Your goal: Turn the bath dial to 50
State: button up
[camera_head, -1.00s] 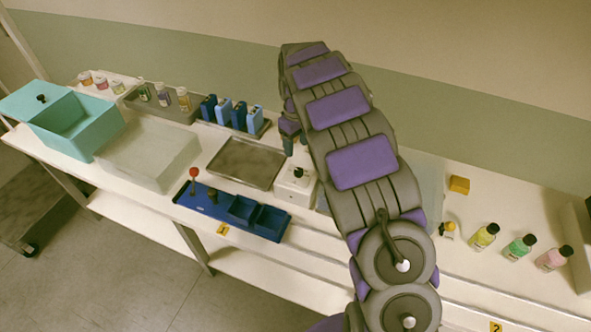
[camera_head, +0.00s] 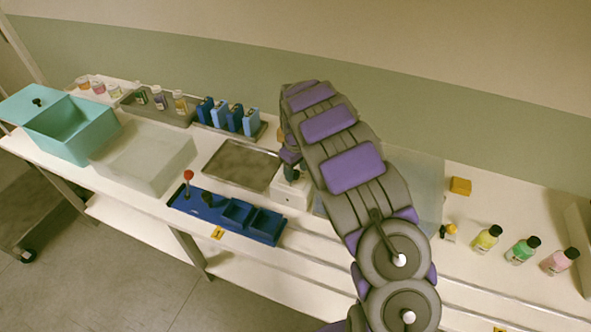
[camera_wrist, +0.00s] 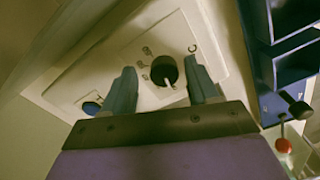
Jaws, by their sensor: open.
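The bath dial (camera_wrist: 165,68) is a round black knob with a white pointer, set on the top face of a white box (camera_head: 291,192). In the wrist view the pointer aims toward the picture's bottom. Small marks surround the knob, but I cannot read them. My gripper (camera_wrist: 164,84) is open, with one grey finger on each side of the knob; I cannot tell whether they touch it. In the head view my gripper (camera_head: 290,171) is over the white box and hides the dial.
A blue tray (camera_head: 228,228) with a red-topped stick (camera_head: 188,176) lies in front, left of the box. A dark metal tray (camera_head: 240,166) sits behind left. A blue round spot (camera_wrist: 91,107) is on the box. Several coloured bottles (camera_head: 522,250) stand right.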

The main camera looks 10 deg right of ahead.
jog(key=shift+c, duration=1.2)
jog(key=shift+a, duration=0.35)
jog(key=c, duration=0.4)
jog(key=shift+d, duration=0.1)
jog(key=c, duration=0.4)
